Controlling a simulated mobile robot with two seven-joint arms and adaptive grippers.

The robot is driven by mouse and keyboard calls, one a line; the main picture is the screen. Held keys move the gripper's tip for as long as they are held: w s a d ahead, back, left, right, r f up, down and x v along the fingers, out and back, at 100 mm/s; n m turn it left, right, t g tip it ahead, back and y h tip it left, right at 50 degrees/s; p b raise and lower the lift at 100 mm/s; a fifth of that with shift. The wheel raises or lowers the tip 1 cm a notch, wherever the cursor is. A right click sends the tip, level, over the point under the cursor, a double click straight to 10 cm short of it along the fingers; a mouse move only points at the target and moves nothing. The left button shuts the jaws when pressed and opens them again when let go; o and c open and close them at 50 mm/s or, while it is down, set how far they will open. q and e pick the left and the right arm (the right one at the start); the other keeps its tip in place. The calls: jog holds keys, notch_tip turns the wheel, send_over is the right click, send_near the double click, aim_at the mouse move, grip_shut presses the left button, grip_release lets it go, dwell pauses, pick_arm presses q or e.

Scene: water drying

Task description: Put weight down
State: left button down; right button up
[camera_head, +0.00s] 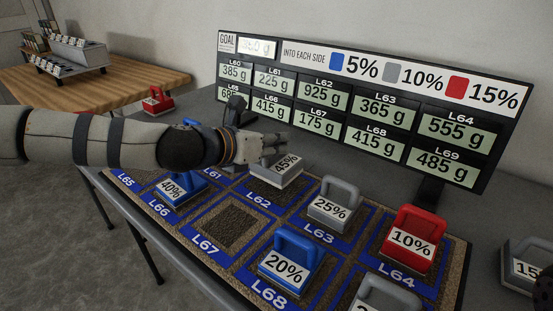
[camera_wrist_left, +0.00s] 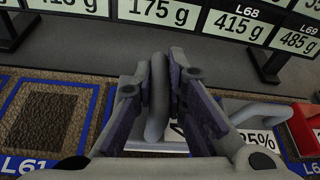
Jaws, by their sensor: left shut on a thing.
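My left gripper (camera_head: 275,145) is shut on the handle of a grey weight (camera_head: 278,178) labelled 45%. The weight is at the L62 square (camera_head: 256,196), and I cannot tell whether its base touches the mat. In the left wrist view the grey handle (camera_wrist_left: 156,95) stands between the two fingers (camera_wrist_left: 160,85), which hide much of the base and label. The mat (camera_head: 462,262) has blue-framed squares with brown, grainy patches. Blue weights of 40% (camera_head: 171,189) and 20% (camera_head: 285,264), a grey 25% (camera_head: 336,205) and a red 10% (camera_head: 411,241) stand on it.
The display board (camera_head: 385,85) with gram readings stands behind the mat. The L67 square (camera_head: 226,226) is empty. A grey 15% weight (camera_head: 520,265) is off the mat at right. A red weight (camera_head: 158,100) sits at back left. A wooden table (camera_head: 120,88) lies beyond.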

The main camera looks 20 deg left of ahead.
aim_at(275, 158)
pick_arm(q)
notch_tip(275, 158, down, 3)
jog(key=shift+w+f+b, duration=0.15)
jog(key=shift+b, duration=0.15)
pick_arm(e)
jog(key=shift+s+f, duration=0.4)
jog(key=shift+f, duration=0.1)
pick_arm(q)
jog(key=shift+f, duration=0.1)
jog(key=c, duration=2)
grip_release()
jog(key=shift+f, duration=0.2)
jog(key=shift+c, duration=0.2)
jog(key=o, duration=0.4)
jog(key=shift+r, duration=0.1)
jog(key=shift+o, duration=0.2)
pick_arm(e)
jog(key=shift+s+f, duration=0.1)
